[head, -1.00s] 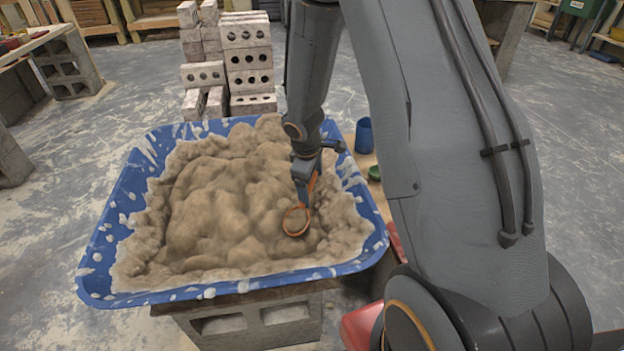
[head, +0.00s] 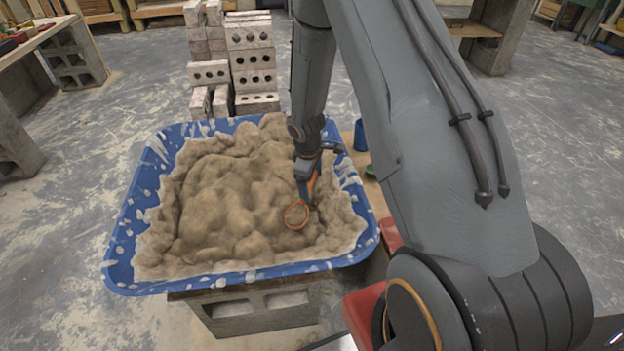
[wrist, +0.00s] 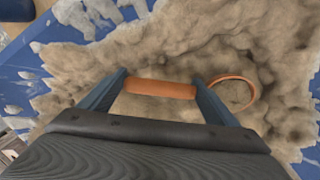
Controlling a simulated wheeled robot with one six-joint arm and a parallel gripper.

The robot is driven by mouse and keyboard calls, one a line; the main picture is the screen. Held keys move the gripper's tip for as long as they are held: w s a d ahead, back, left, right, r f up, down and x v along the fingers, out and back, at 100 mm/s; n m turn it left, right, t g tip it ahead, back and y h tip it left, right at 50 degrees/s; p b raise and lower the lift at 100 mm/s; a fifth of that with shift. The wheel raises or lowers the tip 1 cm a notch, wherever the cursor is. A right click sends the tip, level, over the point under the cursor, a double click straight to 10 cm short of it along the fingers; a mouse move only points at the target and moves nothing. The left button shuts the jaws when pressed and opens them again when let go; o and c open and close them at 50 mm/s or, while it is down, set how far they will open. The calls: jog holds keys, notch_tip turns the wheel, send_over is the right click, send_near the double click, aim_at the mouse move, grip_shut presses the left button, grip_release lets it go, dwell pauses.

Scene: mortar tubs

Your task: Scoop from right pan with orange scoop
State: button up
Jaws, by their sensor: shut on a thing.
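A blue tub (head: 121,253) heaped with tan mortar (head: 235,200) stands in the middle of the head view. My gripper (head: 306,180) is over the right part of the mortar, shut on the handle of the orange scoop (head: 288,217). The scoop's round bowl rests low at the mortar's surface, its orange rim showing and mortar-coloured inside. In the wrist view the orange handle (wrist: 160,88) lies across between the two fingers, and the bowl rim (wrist: 252,88) shows to the right against the mortar (wrist: 215,40). How deep the bowl sits is unclear.
The tub stands on a grey hollow block (head: 262,312). Stacked bricks (head: 250,60) are behind it. A blue cup (head: 361,135) and a green item (head: 370,171) are to the right, beside my arm. Red objects (head: 362,315) lie at the lower right.

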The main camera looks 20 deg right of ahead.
jog(key=shift+s+r+g+y+p, duration=0.2)
jog(key=shift+s+g+y+p, duration=0.1)
jog(key=shift+p, duration=4)
jog(key=shift+g+y, duration=0.3)
jog(key=shift+g, duration=0.1)
jog(key=shift+a, duration=0.1)
jog(key=shift+g+y, duration=0.4)
jog(key=shift+w+d+r+p, duration=0.15)
jog(key=shift+r+p, duration=0.5)
jog(key=shift+r, duration=1)
jog(key=shift+w+d+r+p, duration=0.15)
jog(key=shift+r+p, duration=0.55)
jog(key=shift+r, duration=0.95)
jog(key=shift+w+d+r+p, duration=0.15)
jog(key=shift+r+p, duration=0.5)
jog(key=shift+r, duration=1)
jog(key=shift+a+r, duration=0.1)
jog(key=shift+r, duration=0.1)
